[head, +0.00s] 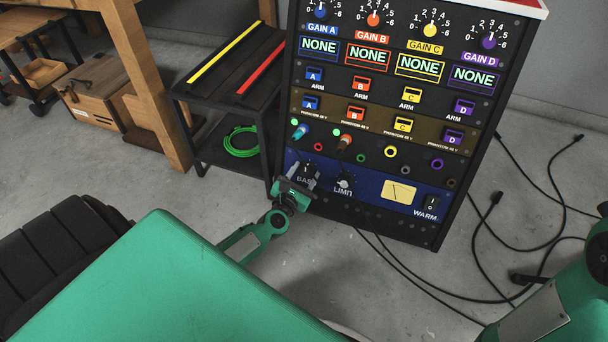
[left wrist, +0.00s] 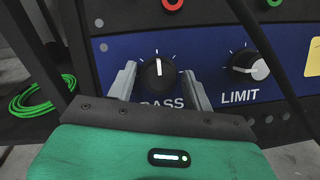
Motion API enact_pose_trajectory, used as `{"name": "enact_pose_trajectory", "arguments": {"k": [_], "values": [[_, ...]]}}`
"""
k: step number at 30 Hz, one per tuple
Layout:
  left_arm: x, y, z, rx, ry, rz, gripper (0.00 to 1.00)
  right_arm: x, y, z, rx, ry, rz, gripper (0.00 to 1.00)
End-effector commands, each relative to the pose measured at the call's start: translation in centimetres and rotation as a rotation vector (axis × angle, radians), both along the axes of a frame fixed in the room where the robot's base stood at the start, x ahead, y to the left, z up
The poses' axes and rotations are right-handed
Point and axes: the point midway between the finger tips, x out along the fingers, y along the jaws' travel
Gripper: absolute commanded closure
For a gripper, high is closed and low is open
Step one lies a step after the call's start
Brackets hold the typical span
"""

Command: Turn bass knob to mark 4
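The bass knob (left wrist: 158,78) is a round black knob with a white pointer line on the blue lower panel, above the label BASS. Its pointer stands straight up in the left wrist view; mark numbers are not readable there. In the head view the knob (head: 308,168) is small and partly hidden by my gripper. My left gripper (left wrist: 160,92) is open, with one finger on each side of the knob, slightly below it. I cannot tell whether the fingers touch it. My right gripper is not in view; only part of my right arm shows at the lower right.
The limit knob (left wrist: 246,67) is right of the bass knob. A meter (head: 399,191) and a warm switch (head: 431,202) are further right. Colored plugs (head: 301,131) stick out above the panel. A black shelf (head: 222,95) stands at left; cables (head: 480,245) lie on the floor at right.

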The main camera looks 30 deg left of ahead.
Motion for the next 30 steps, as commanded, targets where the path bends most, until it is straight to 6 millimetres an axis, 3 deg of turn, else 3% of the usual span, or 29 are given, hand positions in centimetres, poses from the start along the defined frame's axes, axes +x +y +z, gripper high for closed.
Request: {"name": "enact_pose_trajectory", "arguments": {"k": [1, 6, 17, 30], "values": [[0.0, 0.0, 0.0, 0.000, 0.000, 0.000, 0.59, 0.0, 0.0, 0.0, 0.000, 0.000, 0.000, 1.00], [0.0, 0.0, 0.0, 0.000, 0.000, 0.000, 0.88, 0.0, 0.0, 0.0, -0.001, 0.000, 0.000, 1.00], [0.0, 0.0, 0.1, 0.057, 0.014, -0.020, 0.88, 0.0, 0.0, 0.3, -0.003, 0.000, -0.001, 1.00], [0.0, 0.2, 0.4, 0.374, 0.090, -0.134, 0.88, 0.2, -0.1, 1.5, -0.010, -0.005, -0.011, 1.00]]}}
